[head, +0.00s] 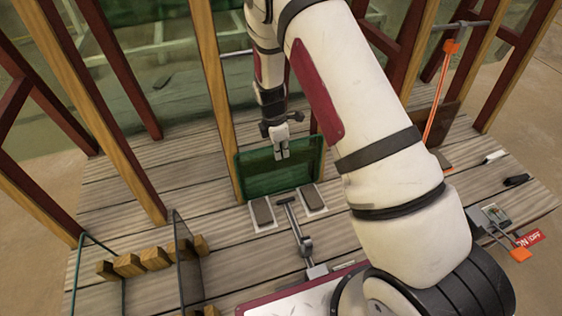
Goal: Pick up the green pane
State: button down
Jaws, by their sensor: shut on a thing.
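The green pane (262,172) is a dark green rectangular sheet with a lighter green rim. It stands upright near the middle of the wooden platform, beside a wooden post. My gripper (281,154) reaches down from above to the pane's top edge. Its fingers are shut on the pane near the middle of that edge. The pane's lower edge is close to the boards; I cannot tell whether it touches them.
Two grey pads (262,212) lie in front of the pane, with a metal lever (297,230) between them. A rack with wooden blocks (155,257) and clear panes stands at lower left. Tall posts (213,80) surround the area. An orange bar (437,98) and a switch box (491,217) are at right.

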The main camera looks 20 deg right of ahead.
jog(key=shift+w+r, duration=0.15)
jog(key=shift+w, duration=0.15)
